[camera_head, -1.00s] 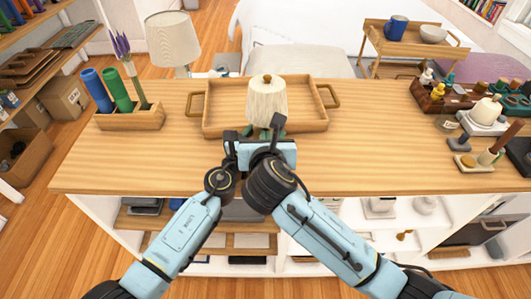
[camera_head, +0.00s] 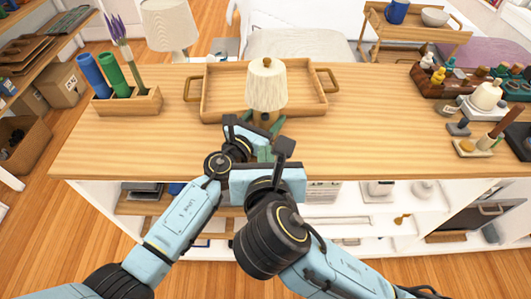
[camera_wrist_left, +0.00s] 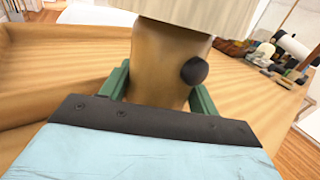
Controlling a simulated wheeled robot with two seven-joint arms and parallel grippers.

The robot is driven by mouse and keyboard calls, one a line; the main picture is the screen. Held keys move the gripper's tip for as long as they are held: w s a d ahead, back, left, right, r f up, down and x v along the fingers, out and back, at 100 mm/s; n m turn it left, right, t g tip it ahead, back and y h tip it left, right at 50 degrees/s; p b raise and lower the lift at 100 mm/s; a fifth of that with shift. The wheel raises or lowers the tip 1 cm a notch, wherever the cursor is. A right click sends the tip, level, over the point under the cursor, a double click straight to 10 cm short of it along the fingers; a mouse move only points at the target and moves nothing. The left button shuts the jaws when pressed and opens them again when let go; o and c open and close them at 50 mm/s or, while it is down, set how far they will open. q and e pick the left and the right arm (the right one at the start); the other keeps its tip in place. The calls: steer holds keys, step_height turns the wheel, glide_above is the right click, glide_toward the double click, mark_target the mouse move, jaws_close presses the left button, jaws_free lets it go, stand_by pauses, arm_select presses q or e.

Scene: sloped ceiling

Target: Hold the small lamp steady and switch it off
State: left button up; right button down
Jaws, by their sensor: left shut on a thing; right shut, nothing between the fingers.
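The small lamp (camera_head: 266,84) stands upright on the counter at the front edge of the wooden tray. It has a cream pleated shade with a wooden knob on top. In the left wrist view its tan base (camera_wrist_left: 160,60) carries a round dark knob (camera_wrist_left: 194,71) on the right side. My left gripper (camera_head: 262,122) is shut on the lamp base, with a green finger on each side of it. My right gripper (camera_head: 265,154) is shut and empty, nearer the counter's front edge and apart from the lamp. The lamp's foot is hidden by my left gripper.
The wooden tray (camera_head: 222,113) lies behind the lamp. A wooden holder (camera_head: 127,106) with blue and green cylinders stands at left. A crate of bottles (camera_head: 436,90) and several small items crowd the right end. The counter right of the lamp (camera_head: 360,130) is clear.

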arm_select(q)
steer(key=o, duration=1.2)
steer(key=shift+w+a+f, duration=0.1)
steer(key=shift+a+f, duration=0.1)
steer(key=shift+f, duration=0.05)
steer(key=shift+o, duration=0.5)
steer(key=shift+r, duration=0.1)
steer(key=shift+d, duration=0.1)
steer(key=v, duration=1.2)
